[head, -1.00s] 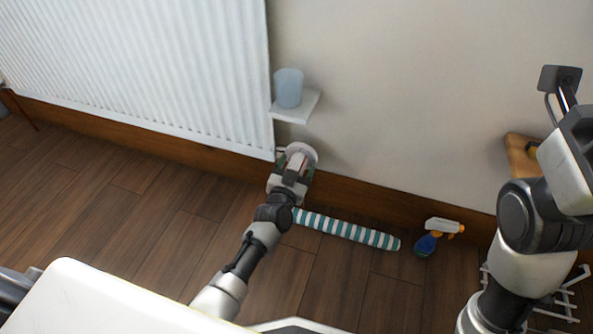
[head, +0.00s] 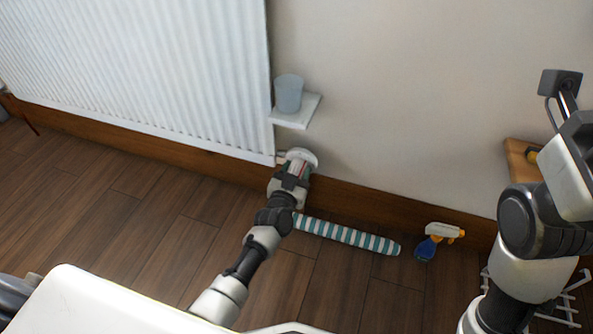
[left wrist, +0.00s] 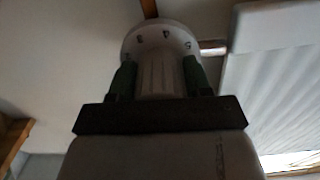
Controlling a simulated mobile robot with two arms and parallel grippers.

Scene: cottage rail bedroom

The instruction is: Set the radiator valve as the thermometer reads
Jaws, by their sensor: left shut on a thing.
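The radiator valve (head: 301,154) is a round white knob low at the right end of the white radiator (head: 150,70). My left gripper (head: 297,168) is shut on it in the head view. In the left wrist view the ribbed grip of the valve (left wrist: 161,75) is between the two dark green fingers of my left gripper (left wrist: 158,82). Its dial shows the numbers 3, 4 and 5, with the 4 near the top middle. I cannot make out a pointer mark. No thermometer is recognisable in these views. My right gripper is not visible.
A small white shelf (head: 297,116) with a bluish cup (head: 289,93) sits above the valve. A white wire rack (head: 567,300) is at the lower right.

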